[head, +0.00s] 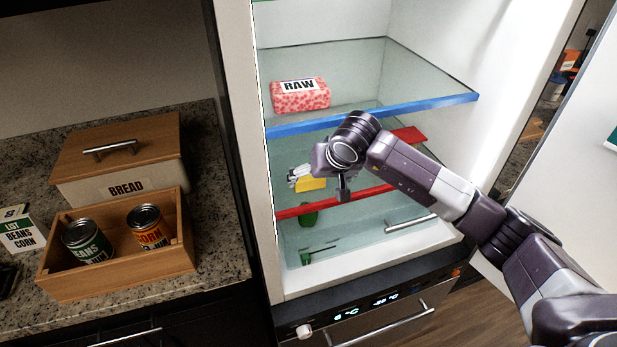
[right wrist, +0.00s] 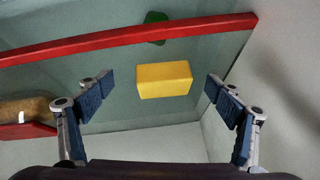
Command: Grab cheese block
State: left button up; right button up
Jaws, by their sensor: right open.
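The cheese block is a yellow block (right wrist: 164,80) on a glass shelf inside the fridge. It also shows in the head view (head: 311,184), partly hidden by my right gripper and arm. My right gripper (head: 296,178) reaches into the fridge below the blue-edged shelf. In the right wrist view my right gripper (right wrist: 152,88) is open, with its blue-padded fingers apart to the left and right of the block. No finger visibly touches it. My left gripper is not in view.
A blue-edged shelf (head: 430,104) with a package marked RAW (head: 300,95) is above my right arm. A red-edged strip (head: 290,212) runs along the lower shelf front. A brown item (right wrist: 25,110) lies left of the gripper. A green item (head: 309,215) is below.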

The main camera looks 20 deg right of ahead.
aim_at(308, 179)
jog(key=shift+w+r, duration=0.1)
jog(key=shift+w, duration=0.25)
jog(key=shift+w+a+p, duration=0.2)
jog(key=shift+w+p, duration=0.3)
jog(key=shift+w, duration=0.55)
jog(key=shift+x, duration=1.1)
jog(key=shift+w+f+p, duration=0.2)
jog(key=shift+f+p, duration=0.1)
jog(key=shift+f, duration=0.15)
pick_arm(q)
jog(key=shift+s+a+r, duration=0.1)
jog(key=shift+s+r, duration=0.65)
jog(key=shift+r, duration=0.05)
pick_arm(e)
jog(key=shift+c, duration=0.2)
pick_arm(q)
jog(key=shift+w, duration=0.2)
pick_arm(e)
jog(key=c, duration=1.3)
